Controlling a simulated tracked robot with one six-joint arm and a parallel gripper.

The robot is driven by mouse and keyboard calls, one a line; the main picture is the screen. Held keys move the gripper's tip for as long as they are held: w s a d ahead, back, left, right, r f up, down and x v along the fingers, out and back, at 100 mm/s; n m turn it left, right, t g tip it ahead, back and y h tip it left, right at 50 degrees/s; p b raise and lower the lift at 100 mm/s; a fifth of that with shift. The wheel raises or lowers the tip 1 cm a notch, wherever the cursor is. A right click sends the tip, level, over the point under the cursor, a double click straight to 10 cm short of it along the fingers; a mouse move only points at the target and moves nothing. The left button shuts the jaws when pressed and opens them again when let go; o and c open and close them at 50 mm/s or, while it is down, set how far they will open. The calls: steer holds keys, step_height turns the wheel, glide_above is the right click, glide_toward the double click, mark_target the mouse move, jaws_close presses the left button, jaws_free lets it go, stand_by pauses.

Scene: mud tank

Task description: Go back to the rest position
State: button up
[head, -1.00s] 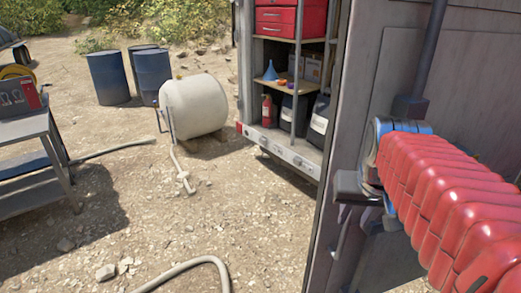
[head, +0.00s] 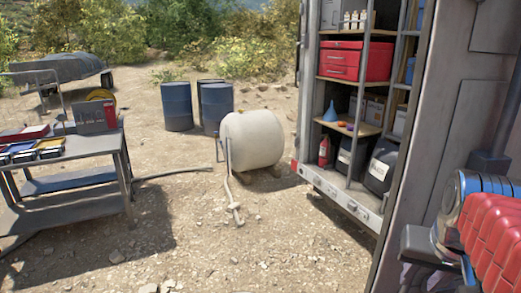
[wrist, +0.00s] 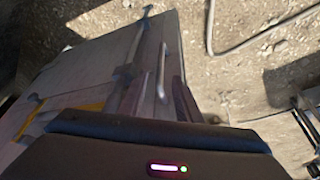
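My arm in its red ribbed cover enters at the right edge of the head view, with a blue ring and a grey end part (head: 425,245) in front of the grey door. My gripper's fingertips cannot be made out there. In the wrist view a dark bar of my own with a small lit strip crosses the bottom. Beyond it are the grey door (wrist: 85,60), a pale handle (wrist: 162,72) and a dark rod with brackets. I see no object held, and whether the fingers are apart is unclear.
The grey door (head: 447,150) stands close at the right. The shelved vehicle body holds a red toolbox (head: 342,62) and a fire extinguisher (head: 324,152). A cream tank (head: 252,139), blue drums (head: 177,106) and a metal workbench (head: 75,180) stand farther off. Dirt ground in front is open.

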steer(key=s+a+f+n+y, duration=0.1)
steer(key=s+a+f+n, duration=0.1)
steer(key=a, duration=0.6)
steer(key=s+a+f+n+t+y, duration=0.1)
steer(key=s+a+f+n, duration=0.1)
steer(key=a, duration=0.7)
step_height(320, 180, down, 2)
steer(key=shift+n, duration=0.7)
steer(key=shift+s+d, duration=0.1)
